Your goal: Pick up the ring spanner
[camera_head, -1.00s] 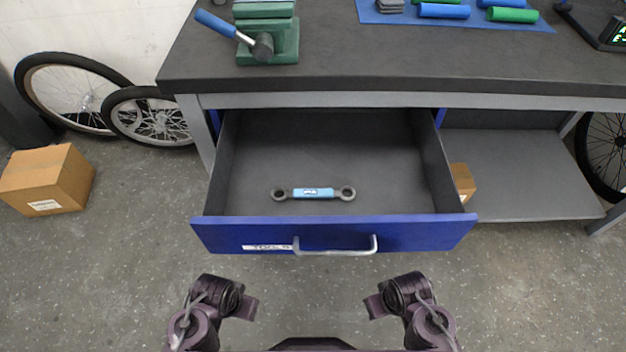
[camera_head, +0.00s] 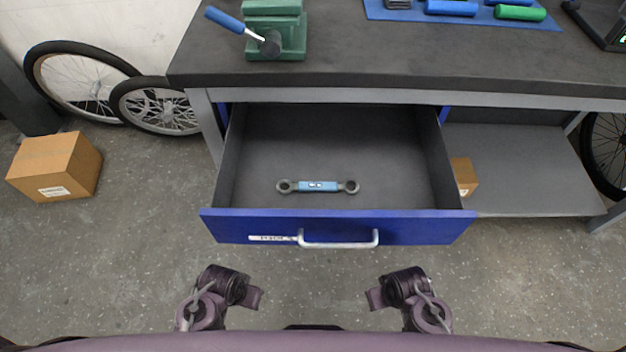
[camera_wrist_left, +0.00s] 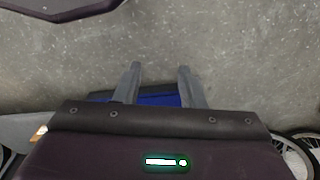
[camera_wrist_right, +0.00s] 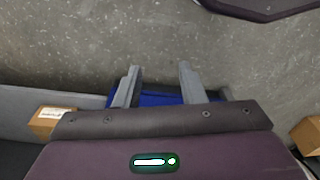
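The ring spanner (camera_head: 318,186) lies flat in the open drawer (camera_head: 390,150), near its front. It has grey ring ends and a light blue middle with a label. It lies roughly parallel to the blue drawer front. My left gripper shows in the left wrist view (camera_wrist_left: 158,82), with its two fingers apart and nothing between them. My right gripper shows in the right wrist view (camera_wrist_right: 160,82), also with fingers apart and empty. Both arms are in front of the drawer in the head view, away from the spanner. The spanner is not visible in the wrist views.
The drawer front (camera_head: 270,229) carries a metal handle (camera_head: 338,244). The workbench top (camera_head: 400,58) overhangs the drawer's back and holds a green vise (camera_head: 275,35). A cardboard box (camera_head: 55,166) and wheels (camera_head: 160,105) are at the left. Floor in front is clear.

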